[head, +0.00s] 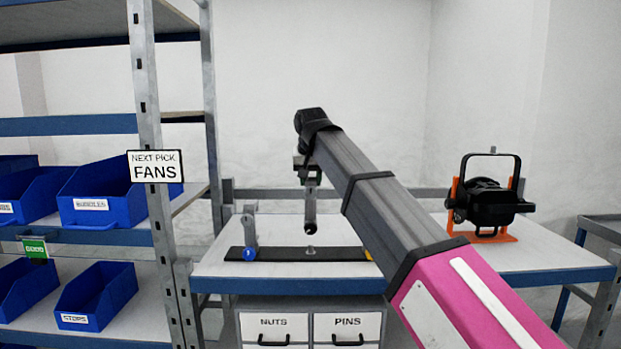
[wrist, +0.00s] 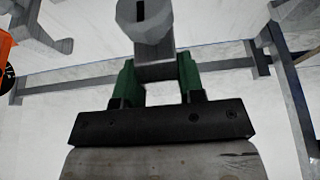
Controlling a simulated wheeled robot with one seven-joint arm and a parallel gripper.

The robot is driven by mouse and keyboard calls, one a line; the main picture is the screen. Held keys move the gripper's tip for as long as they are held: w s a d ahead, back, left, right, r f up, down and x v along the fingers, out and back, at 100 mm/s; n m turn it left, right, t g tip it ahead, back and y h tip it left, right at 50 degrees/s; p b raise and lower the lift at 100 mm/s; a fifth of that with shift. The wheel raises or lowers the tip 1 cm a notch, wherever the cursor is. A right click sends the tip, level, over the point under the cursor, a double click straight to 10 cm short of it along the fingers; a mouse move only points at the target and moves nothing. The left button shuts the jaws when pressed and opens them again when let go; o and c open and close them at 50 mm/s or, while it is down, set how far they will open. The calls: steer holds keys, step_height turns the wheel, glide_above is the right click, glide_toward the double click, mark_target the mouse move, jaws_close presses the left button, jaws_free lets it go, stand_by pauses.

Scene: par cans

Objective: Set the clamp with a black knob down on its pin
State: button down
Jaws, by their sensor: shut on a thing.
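My gripper (head: 307,172) hangs over the workbench and is shut on a grey clamp (head: 310,205). The clamp hangs upright below the fingers, with a black knob (head: 310,228) at its lower end. A short pale pin (head: 310,251) stands on a black bar (head: 275,254) just under it, with a small gap between. In the wrist view the green fingers of my gripper (wrist: 157,75) close on the grey body of the clamp (wrist: 156,52), whose rounded, slotted end (wrist: 145,14) points away. The knob cannot be made out there.
Another grey clamp (head: 249,228) with a blue knob stands at the bar's left end. A black lamp (head: 487,198) sits in an orange stand (head: 453,215) on the right of the workbench (head: 225,262). A shelf rack with blue bins (head: 92,200) is at left.

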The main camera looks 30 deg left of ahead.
mark_target(311, 204)
steer(key=shift+f, duration=4)
steer(key=shift+c, duration=0.4)
jaws_free()
steer(key=shift+v, duration=5.55)
steer(key=shift+s, duration=0.1)
